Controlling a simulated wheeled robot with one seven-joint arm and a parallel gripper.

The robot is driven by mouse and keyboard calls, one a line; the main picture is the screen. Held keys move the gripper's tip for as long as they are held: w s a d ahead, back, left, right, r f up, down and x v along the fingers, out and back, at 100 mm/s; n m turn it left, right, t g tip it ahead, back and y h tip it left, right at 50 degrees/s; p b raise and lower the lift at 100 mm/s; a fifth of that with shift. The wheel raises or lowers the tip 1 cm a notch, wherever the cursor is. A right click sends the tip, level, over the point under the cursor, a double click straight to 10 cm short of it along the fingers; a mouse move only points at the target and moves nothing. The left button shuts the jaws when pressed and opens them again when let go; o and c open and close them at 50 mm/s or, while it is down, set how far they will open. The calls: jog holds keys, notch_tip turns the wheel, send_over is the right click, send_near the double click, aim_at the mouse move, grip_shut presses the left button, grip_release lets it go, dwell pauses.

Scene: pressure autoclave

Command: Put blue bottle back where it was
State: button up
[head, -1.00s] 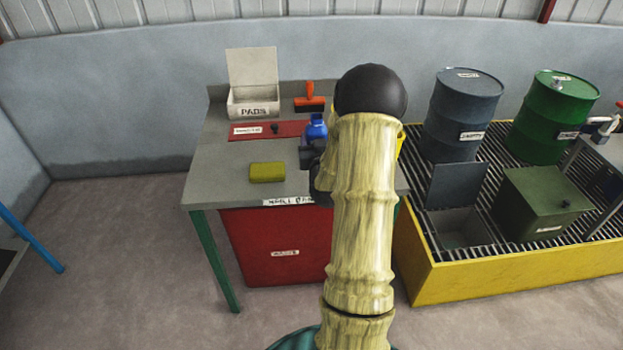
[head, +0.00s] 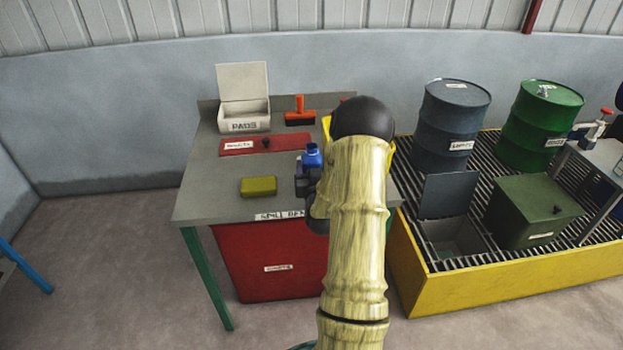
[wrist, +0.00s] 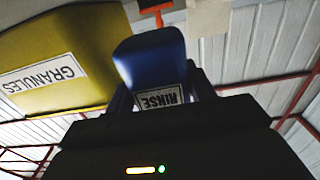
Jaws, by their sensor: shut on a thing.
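The blue bottle (head: 312,157) shows just left of my arm in the head view, over the grey bench (head: 205,192). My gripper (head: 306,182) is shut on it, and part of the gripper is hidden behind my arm. In the wrist view the blue bottle (wrist: 152,62) stands between the fingers with a label reading RINSE, which appears upside down. I cannot tell whether the bottle's base touches the bench top.
A yellow GRANULES container (wrist: 55,60) is close beside the bottle. On the bench are a PADS box (head: 244,122), a red panel (head: 262,140), an orange-handled brush (head: 300,112) and a yellow sponge (head: 258,186). Drums (head: 452,125) stand on the yellow-edged grating at right.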

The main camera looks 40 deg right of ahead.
jog(key=shift+w+a, duration=0.1)
jog(key=shift+a, duration=0.1)
jog(key=shift+a+f, duration=0.1)
jog(key=shift+f, duration=1.95)
jog(key=shift+f, duration=0.1)
jog(key=o, duration=1)
jog(key=shift+o, duration=0.2)
jog(key=shift+r, duration=0.2)
jog(key=b+v, duration=0.1)
jog(key=v, duration=1.1)
jog(key=shift+b, duration=0.35)
